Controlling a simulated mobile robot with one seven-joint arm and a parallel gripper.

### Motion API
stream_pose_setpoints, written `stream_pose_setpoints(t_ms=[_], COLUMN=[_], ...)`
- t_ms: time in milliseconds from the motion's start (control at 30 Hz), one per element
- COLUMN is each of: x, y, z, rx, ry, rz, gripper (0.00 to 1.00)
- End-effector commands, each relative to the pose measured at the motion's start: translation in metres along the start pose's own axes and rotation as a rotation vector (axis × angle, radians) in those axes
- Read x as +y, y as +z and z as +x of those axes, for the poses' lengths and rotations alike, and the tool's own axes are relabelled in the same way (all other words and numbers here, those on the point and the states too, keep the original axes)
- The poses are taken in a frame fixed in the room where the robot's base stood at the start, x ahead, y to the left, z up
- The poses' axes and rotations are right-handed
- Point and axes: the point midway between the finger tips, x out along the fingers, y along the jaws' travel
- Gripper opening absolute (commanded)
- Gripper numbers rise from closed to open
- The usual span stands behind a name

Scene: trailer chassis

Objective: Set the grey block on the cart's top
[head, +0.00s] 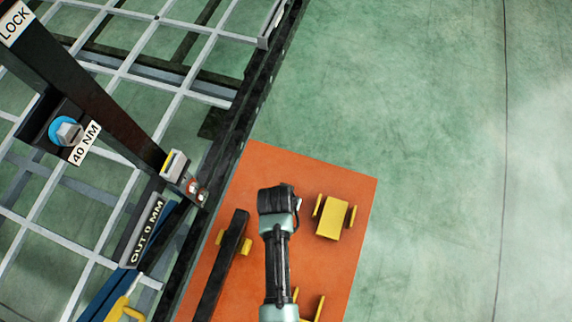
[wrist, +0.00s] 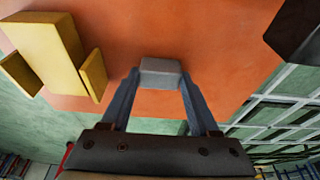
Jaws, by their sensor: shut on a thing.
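The grey block (wrist: 160,72) shows in the wrist view between the tips of my gripper (wrist: 160,84), which is shut on it. The cart's orange top (wrist: 200,40) fills the view behind the block. I cannot tell whether the block touches the top or hangs above it. In the head view the cart's top (head: 340,180) lies under my arm. My fingers and the block are hidden there by my arm's end.
A yellow holder (head: 332,217) with side plates stands on the cart's top, also in the wrist view (wrist: 45,45). A black bar (head: 222,265) lies to the left across another yellow piece. The chassis grid (head: 125,70) is left of the cart; green floor (head: 440,150) is clear at right.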

Motion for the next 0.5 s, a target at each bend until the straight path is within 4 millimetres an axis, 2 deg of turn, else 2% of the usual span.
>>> stream_pose_setpoints(t_ms=[67, 100, 267, 500], x=[-0.0001, 0.0, 0.0, 0.0], y=[0.0007, 0.0012, 0.0009, 0.0008], z=[0.0029, 0.0035, 0.0024, 0.0022], rx=[0.0, -0.001, -0.001, -0.001], ry=[0.0, 0.0, 0.0, 0.0], rz=[0.0, 0.0, 0.0, 0.0], gripper=[0.01, 0.64, 0.92, 0.92])
